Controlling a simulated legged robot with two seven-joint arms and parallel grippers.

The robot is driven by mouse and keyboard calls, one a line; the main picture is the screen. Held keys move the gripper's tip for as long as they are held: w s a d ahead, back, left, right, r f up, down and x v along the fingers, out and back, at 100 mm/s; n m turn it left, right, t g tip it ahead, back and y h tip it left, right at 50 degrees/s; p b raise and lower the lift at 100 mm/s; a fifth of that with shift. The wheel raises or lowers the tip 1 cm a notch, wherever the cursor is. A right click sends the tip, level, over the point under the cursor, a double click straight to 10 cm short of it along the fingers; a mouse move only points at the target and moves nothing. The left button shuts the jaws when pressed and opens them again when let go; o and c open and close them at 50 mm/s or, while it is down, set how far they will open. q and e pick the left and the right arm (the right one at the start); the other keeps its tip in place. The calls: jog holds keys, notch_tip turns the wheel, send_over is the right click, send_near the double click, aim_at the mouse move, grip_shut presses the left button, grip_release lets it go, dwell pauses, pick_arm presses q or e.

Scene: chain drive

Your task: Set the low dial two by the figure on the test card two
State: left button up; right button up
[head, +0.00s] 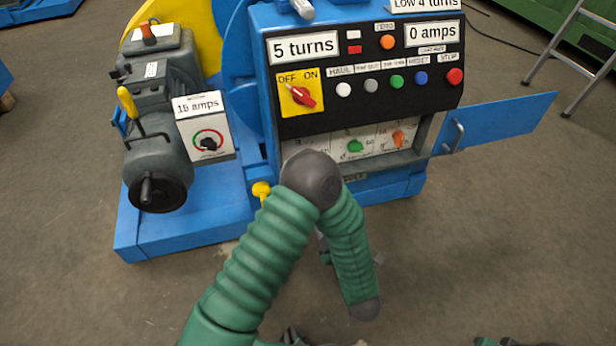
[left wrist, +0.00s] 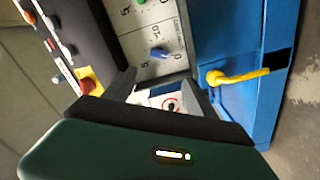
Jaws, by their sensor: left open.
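My left gripper (left wrist: 159,78) is open in the left wrist view, its two dark fingers apart with nothing between them. A blue dial (left wrist: 158,53) on a white scaled panel is just beyond the fingertips, not touched. In the head view the lower panel shows a green dial (head: 355,146) and an orange dial (head: 398,138); my left arm covers the panel's left part. A white card reading 5 turns (head: 304,47) and one reading 0 amps (head: 434,33) are above. A label reading Low 4 turns (head: 425,4) is cut by the top edge. I cannot tell which is test card two.
A red switch (head: 299,95) and several buttons fill the upper panel. A yellow handle (left wrist: 238,76) juts out low down. A blue door (head: 500,122) stands open at the right.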

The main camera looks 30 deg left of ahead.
pick_arm(q)
jog(key=b+x, duration=0.6)
jog(key=x, duration=1)
jog(key=shift+w+a+r, duration=0.15)
jog(key=shift+w+a, duration=0.1)
